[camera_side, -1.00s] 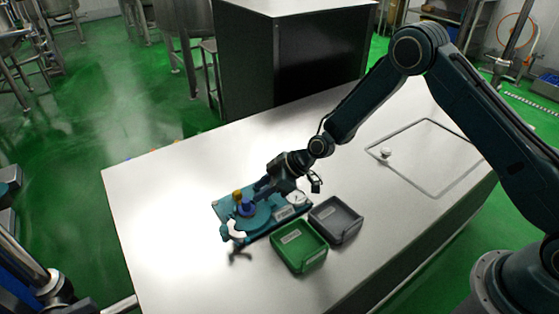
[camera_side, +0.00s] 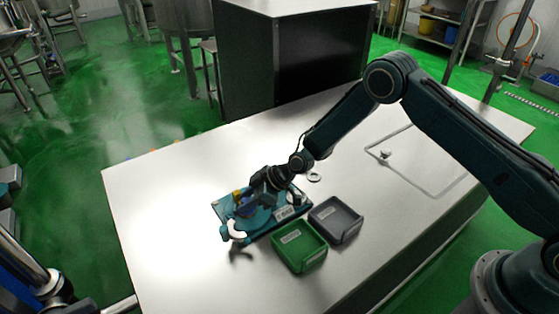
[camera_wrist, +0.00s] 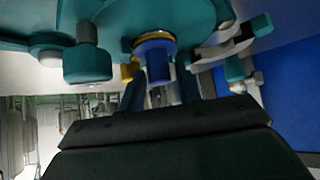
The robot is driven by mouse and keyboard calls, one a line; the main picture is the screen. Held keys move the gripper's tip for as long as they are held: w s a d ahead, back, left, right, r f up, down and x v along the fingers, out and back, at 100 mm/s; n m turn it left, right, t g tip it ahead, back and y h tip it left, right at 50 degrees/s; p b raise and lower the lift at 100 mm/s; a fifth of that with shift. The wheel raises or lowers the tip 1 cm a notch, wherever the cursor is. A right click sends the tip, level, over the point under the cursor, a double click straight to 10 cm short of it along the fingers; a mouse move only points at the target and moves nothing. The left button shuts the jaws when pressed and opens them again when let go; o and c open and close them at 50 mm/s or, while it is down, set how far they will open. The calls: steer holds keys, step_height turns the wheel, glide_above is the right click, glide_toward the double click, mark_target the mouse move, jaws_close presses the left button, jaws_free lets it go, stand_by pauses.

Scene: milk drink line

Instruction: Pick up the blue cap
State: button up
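The blue cap (camera_wrist: 157,58) sits on a teal fixture (camera_wrist: 190,14), at the upper middle of the wrist view. A yellow piece shows just beside it. In the side view the blue cap (camera_side: 245,208) is partly covered by my gripper (camera_side: 257,203), which is low over the fixture (camera_side: 224,212). In the wrist view my gripper (camera_wrist: 160,84) has two dark fingers spread apart. The cap's narrow blue stem shows between them, with gaps on both sides. I cannot tell how deep the stem reaches between the fingertips.
A green tray (camera_side: 299,263) and a grey tray (camera_side: 349,236) stand in front of the fixture. A small white ring (camera_side: 314,177) lies behind it. A teal knob (camera_wrist: 88,62) stands near my fingers. The table (camera_side: 165,215) is clear at left.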

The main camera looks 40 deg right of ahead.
mark_target(246, 200)
steer(key=shift+w+a+f, duration=0.15)
steer(key=shift+a+f, duration=0.1)
stand_by(0.3)
jaws_close()
steer(key=shift+r, duration=0.1)
step_height(246, 200, up, 20)
stand_by(0.8)
stand_by(0.5)
